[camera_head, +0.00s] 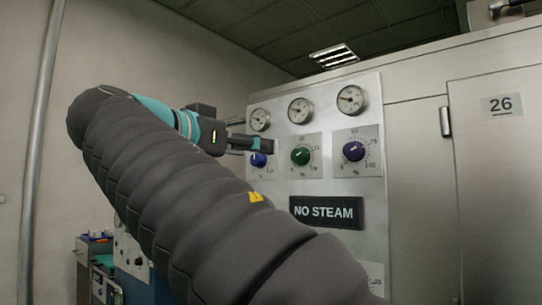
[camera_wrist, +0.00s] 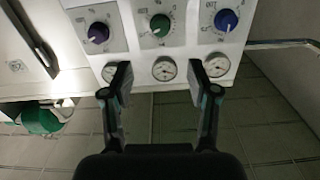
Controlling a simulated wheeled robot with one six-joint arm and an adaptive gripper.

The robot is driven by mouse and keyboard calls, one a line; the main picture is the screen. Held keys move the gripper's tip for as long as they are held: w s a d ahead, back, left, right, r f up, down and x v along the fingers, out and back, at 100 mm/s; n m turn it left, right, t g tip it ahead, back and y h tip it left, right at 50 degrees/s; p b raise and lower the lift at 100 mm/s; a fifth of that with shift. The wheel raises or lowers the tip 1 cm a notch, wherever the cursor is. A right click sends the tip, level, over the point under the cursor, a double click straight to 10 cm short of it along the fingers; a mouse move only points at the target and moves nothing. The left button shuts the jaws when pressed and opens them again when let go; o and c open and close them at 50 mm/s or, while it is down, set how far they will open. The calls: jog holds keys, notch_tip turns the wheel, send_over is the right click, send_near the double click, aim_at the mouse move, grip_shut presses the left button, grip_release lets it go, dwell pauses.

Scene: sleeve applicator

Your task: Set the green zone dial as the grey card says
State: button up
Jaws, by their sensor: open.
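The green zone dial (camera_head: 300,156) sits on a pale square plate in the middle of a row of three dials on the light panel (camera_head: 282,238). It also shows at the top middle of the wrist view (camera_wrist: 160,25), which looks upside down. Its light pointer mark is visible, but the scale figures are too small to read surely. My gripper (camera_head: 262,144) is left of the green dial in the head view, in front of the blue dial's top. In the wrist view my gripper (camera_wrist: 161,76) is open and empty, apart from the dials. I cannot make out a readable grey card.
A blue dial (camera_head: 258,160) and a purple dial (camera_head: 353,151) flank the green one. Several round gauges (camera_head: 300,110) sit above. A dark NO STEAM sign (camera_head: 325,212) is below. A cabinet door marked 26 (camera_head: 500,180) stands at right.

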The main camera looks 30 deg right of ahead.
aim_at(296, 155)
jog(key=p+x, duration=0.1)
jog(key=x, duration=1.2)
jog(key=shift+d, duration=0.2)
grip_shut()
